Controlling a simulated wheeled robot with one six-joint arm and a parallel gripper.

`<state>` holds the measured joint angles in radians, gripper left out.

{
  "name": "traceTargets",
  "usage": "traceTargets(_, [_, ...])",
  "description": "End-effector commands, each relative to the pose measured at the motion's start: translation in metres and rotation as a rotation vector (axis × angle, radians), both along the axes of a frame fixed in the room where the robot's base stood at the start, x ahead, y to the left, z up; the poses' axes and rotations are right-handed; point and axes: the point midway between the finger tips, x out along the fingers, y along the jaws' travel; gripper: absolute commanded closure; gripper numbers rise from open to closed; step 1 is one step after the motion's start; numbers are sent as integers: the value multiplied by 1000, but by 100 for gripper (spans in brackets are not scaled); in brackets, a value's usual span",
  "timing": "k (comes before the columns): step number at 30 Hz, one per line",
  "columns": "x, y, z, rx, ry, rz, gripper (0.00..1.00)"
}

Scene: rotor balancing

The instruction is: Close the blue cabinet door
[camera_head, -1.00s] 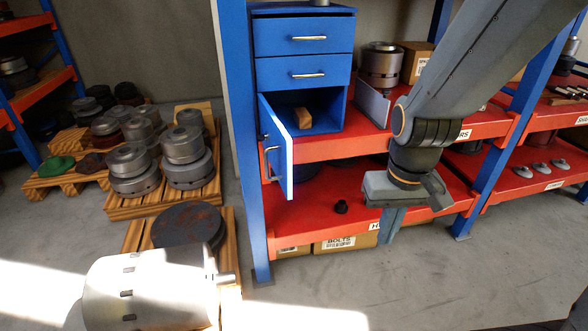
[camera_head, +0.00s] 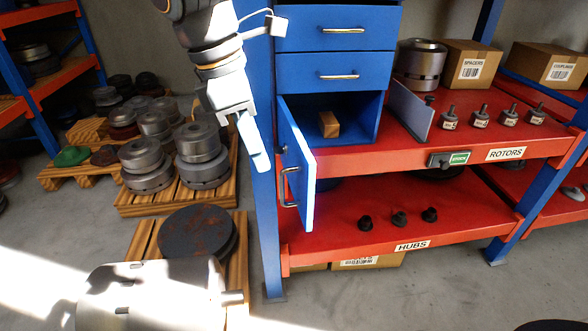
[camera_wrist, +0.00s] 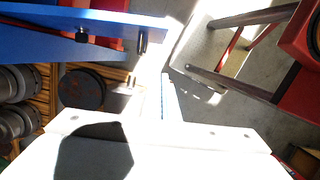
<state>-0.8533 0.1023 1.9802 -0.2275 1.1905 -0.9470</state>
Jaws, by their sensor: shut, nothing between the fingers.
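The blue cabinet door (camera_head: 297,165) stands ajar, swung out from the lower compartment toward me, with its metal handle (camera_head: 286,186) on its left face. A wooden block (camera_head: 328,124) shows inside the open compartment of the blue cabinet (camera_head: 380,112). My gripper (camera_head: 262,163) is shut and empty, pointing down to the left of the door, in front of the blue rack post. In the head view it looks apart from the door. The wrist view shows my fingers (camera_wrist: 168,97) together, beside a blue surface that I cannot identify surely.
Two closed drawers (camera_head: 335,72) are above the compartment. The red shelf (camera_head: 360,158) bears rotors and boxes at right, and small dark hubs (camera_head: 399,219) sit on the lower shelf. A blue post (camera_head: 268,200) stands left of the door. Pallets with metal parts (camera_head: 200,155) stand further left.

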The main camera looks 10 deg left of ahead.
Motion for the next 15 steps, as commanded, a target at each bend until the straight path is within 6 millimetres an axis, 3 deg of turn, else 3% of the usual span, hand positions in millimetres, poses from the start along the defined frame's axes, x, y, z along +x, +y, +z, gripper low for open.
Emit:
traceTargets(5, [0, -3, -15, -6, 4, 10, 100])
traceTargets(15, [5, -19, -78, -6, 5, 7, 100])
